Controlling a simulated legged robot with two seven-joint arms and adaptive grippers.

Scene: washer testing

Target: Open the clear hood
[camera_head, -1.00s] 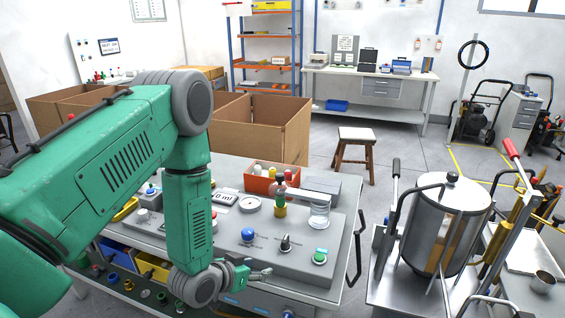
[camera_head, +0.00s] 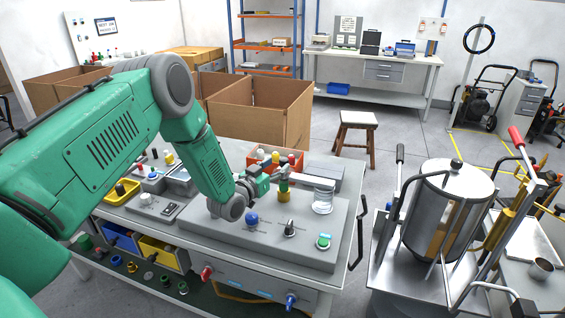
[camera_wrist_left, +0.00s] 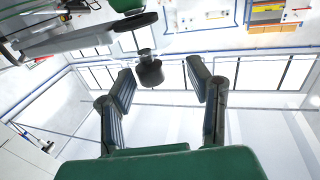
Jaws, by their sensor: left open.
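A small clear cylinder (camera_head: 323,197) stands near the back right of the grey test panel (camera_head: 260,248) in the head view; I cannot tell whether it is the hood. My left gripper (camera_head: 272,176) is above the back of the panel, pointing right towards this post. In the left wrist view my left gripper (camera_wrist_left: 165,80) is open, its two fingers apart. A dark knob-like part (camera_wrist_left: 150,71) shows between them; nothing is clearly held. My right gripper is not in view.
A blue knob (camera_head: 252,219), a black knob (camera_head: 290,229) and a green button (camera_head: 324,242) line the panel. An orange bin (camera_head: 262,156) stands behind. A steel tank (camera_head: 446,212) stands right of the table. Cardboard boxes (camera_head: 262,112) are behind the table.

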